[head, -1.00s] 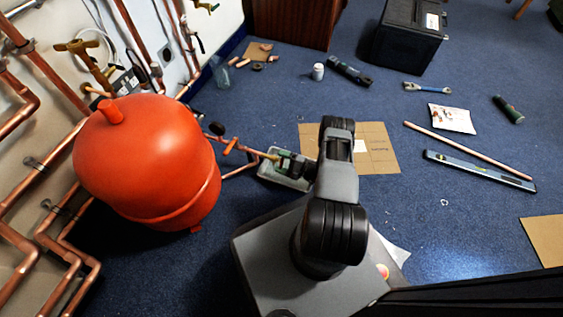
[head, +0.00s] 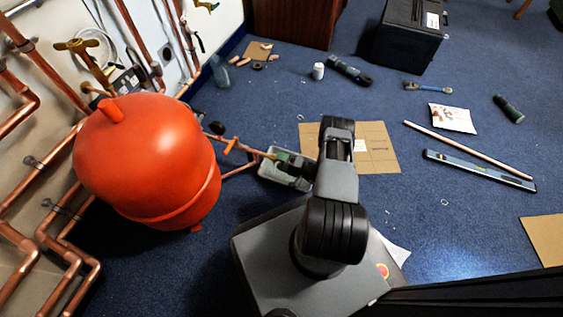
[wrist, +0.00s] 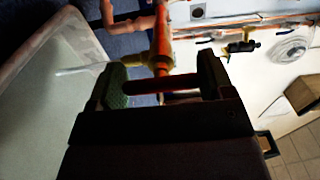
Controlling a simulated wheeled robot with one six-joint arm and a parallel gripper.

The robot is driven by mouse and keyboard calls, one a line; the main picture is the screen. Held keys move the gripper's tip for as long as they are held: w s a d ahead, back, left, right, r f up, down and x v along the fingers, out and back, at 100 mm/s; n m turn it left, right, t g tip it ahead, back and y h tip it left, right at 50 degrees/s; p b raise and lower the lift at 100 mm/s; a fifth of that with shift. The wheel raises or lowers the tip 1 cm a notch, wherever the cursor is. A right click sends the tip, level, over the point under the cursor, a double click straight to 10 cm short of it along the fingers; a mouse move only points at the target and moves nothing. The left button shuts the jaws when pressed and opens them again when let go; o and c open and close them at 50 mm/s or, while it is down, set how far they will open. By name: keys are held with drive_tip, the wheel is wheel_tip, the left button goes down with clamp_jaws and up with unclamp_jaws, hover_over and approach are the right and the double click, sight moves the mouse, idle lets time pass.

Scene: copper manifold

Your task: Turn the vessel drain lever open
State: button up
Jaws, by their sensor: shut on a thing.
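The red vessel (head: 145,165) stands at the left in the head view, with copper pipework running right from its side. A brass valve (wrist: 158,62) on the pipe end shows in the wrist view, close beyond the fingers. The red drain lever (wrist: 148,86) lies across between the two fingers, and my gripper (wrist: 163,84) is shut on it. One finger has a green pad.
An orange handle (head: 230,147) sits on the pipe between vessel and gripper. A cardboard sheet (head: 380,150) lies right of my arm. Copper pipes line the left wall. Tools and a spirit level (head: 480,171) lie on the blue floor, with free carpet between.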

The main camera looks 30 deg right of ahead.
idle(0.3)
drive_tip(key=o, duration=0.9)
